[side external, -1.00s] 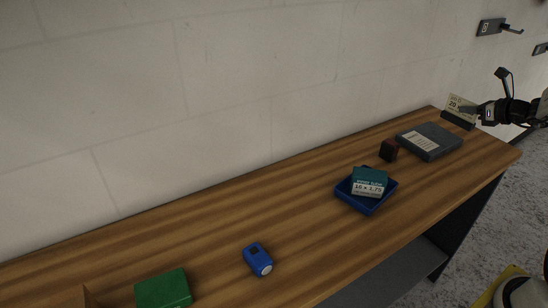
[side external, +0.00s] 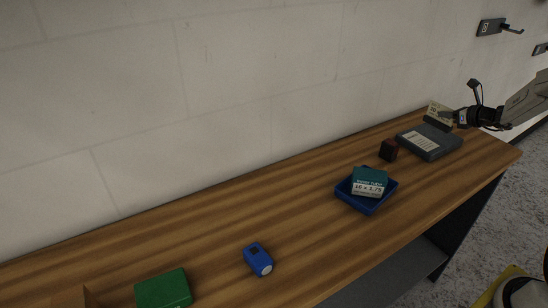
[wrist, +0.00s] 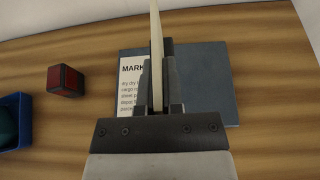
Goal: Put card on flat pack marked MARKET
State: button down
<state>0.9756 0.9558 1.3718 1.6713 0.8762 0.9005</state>
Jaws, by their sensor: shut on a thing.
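My gripper (side external: 452,117) is shut on a pale printed card (side external: 437,112). In the side view the card stands upright, with a dark strip along its lower edge, above the back of a dark grey flat pack (side external: 436,147). In the wrist view the card (wrist: 156,35) is seen edge-on between the fingers (wrist: 158,102), over the flat pack (wrist: 205,75). The flat pack lies on the bench with a white label reading "MARK", the rest hidden by my fingers. I cannot tell whether the card touches the pack.
A dark red and black block (side external: 388,150) stands left of the flat pack. Further left are a blue tray (side external: 352,205) holding a teal box (side external: 369,178), a blue device (side external: 256,258) and a green box (side external: 163,288). The wall (side external: 250,70) runs behind the wooden bench.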

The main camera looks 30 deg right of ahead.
aim_at(441, 125)
jog(key=shift+w+d+f, duration=0.3)
jog(key=shift+w+f, duration=0.1)
jog(key=shift+f, duration=0.2)
jog(key=shift+w+d+f, duration=0.15)
jog(key=shift+w+f, duration=0.05)
jog(key=shift+f, duration=1.65)
jog(key=shift+f, duration=0.1)
jog(key=c, duration=0.8)
grip_release()
jog(key=shift+v, duration=3.85)
